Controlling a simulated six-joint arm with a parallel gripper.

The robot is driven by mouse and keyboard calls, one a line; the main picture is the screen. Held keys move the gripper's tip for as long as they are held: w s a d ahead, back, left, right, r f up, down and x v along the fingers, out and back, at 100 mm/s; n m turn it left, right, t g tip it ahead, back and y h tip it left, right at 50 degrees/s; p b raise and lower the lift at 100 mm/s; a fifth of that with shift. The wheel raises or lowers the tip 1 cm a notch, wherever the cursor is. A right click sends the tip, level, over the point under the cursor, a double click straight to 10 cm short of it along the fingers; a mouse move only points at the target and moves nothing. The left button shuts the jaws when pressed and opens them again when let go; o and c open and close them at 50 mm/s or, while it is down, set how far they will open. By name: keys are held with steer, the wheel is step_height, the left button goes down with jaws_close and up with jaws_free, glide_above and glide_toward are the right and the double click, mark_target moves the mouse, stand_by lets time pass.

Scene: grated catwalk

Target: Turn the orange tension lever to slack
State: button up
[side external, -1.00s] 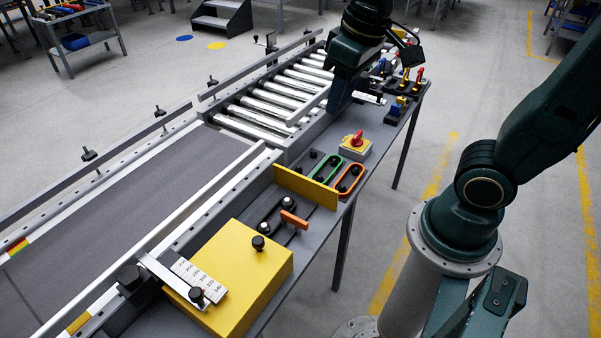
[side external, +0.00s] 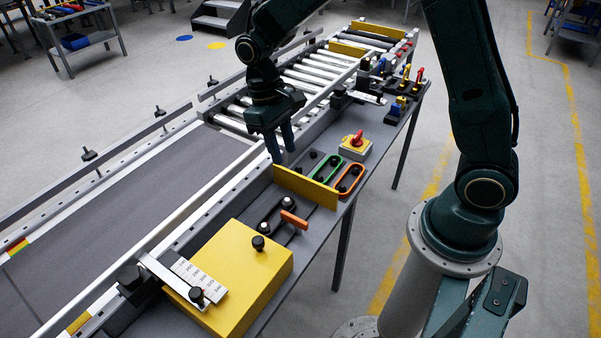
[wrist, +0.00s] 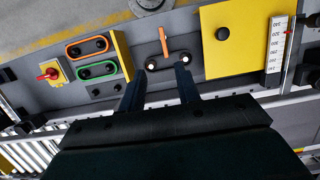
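The orange tension lever (side external: 294,220) sits on the bench panel between the yellow box and the yellow upright plate. It also shows in the wrist view (wrist: 164,42), beside a dark belt loop with two pale-topped pulleys (wrist: 172,67). My gripper (side external: 284,158) hangs above the conveyor's near rail, up and left of the lever in the side view, pointing down and touching nothing. In the wrist view its two fingers (wrist: 158,85) are spread apart with nothing between them, and the lever shows beyond their tips.
The yellow upright plate (side external: 305,187) stands close to the lever. The yellow box (side external: 228,272) with a black knob is on the other side. Green (side external: 325,168) and orange (side external: 349,179) loops and a red rotary switch (side external: 356,142) lie past the plate.

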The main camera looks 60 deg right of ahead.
mark_target(298, 219)
step_height(298, 219, down, 7)
steer(key=w+g, duration=0.1)
steer(key=shift+w+a+g, duration=0.2)
steer(key=shift+a+g, duration=0.15)
steer(key=shift+g, duration=0.05)
steer(key=shift+x, duration=6.8)
jaws_close()
